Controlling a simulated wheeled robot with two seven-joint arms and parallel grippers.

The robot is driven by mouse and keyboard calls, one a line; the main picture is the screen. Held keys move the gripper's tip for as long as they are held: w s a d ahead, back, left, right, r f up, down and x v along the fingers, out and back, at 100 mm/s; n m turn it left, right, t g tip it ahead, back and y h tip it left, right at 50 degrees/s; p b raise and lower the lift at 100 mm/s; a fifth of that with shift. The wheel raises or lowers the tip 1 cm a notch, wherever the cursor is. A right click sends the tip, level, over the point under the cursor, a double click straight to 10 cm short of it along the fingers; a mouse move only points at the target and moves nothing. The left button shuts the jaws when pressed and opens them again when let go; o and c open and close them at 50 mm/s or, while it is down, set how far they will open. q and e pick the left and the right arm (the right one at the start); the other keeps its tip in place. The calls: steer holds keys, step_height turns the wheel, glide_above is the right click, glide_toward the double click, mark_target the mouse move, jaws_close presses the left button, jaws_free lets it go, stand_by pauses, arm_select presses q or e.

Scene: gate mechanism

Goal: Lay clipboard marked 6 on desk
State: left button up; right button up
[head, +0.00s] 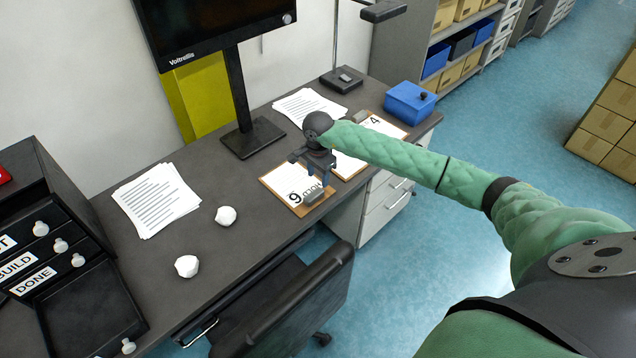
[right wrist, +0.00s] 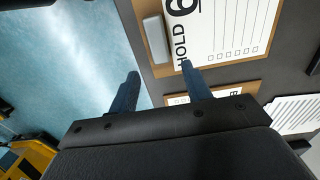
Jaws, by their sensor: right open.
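The clipboard marked 6 (head: 277,180) lies flat on the desk (head: 255,240) near its front edge. It is brown with a white sheet reading HOLD and a grey clip. In the right wrist view the clipboard (right wrist: 220,50) shows at the top, its clip at the left side. My right gripper (head: 318,172) is open and empty, just over the clipboard's right part in the head view. In the right wrist view its blue fingers (right wrist: 160,68) are spread near the clip end; I cannot tell whether they touch. My left gripper is not in view.
A second clipboard (head: 349,167) lies right of it, partly hidden by my arm, and one marked 4 (head: 385,125) beyond. Paper stacks (head: 155,200), crumpled balls (head: 226,215), a monitor stand (head: 252,138) and a blue box (head: 410,103) stand around. A chair (head: 300,300) is at the front.

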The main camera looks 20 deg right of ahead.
steer(key=shift+r, duration=2.3)
steer(key=shift+s, duration=0.1)
